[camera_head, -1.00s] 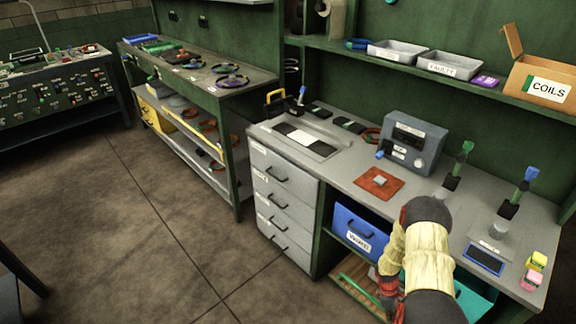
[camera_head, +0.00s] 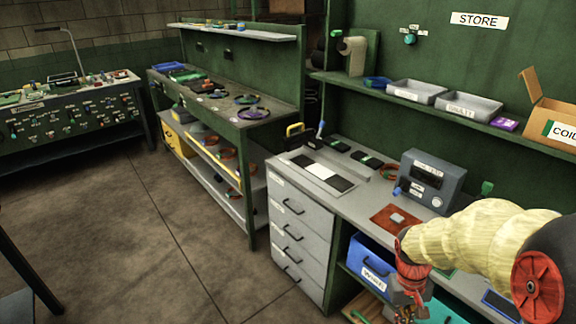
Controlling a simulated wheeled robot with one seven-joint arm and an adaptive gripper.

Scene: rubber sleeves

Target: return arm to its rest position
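My arm, in a cream sleeve (camera_head: 470,238), reaches in from the lower right and lies in front of the right part of the grey workbench.
The grey bench (camera_head: 350,197) carries a meter box (camera_head: 432,180) and a red mat (camera_head: 393,220) close to my arm. Grey drawers (camera_head: 300,240) stand left of the blue box. A shelf above holds grey trays (camera_head: 468,106) and a cardboard box (camera_head: 548,108).

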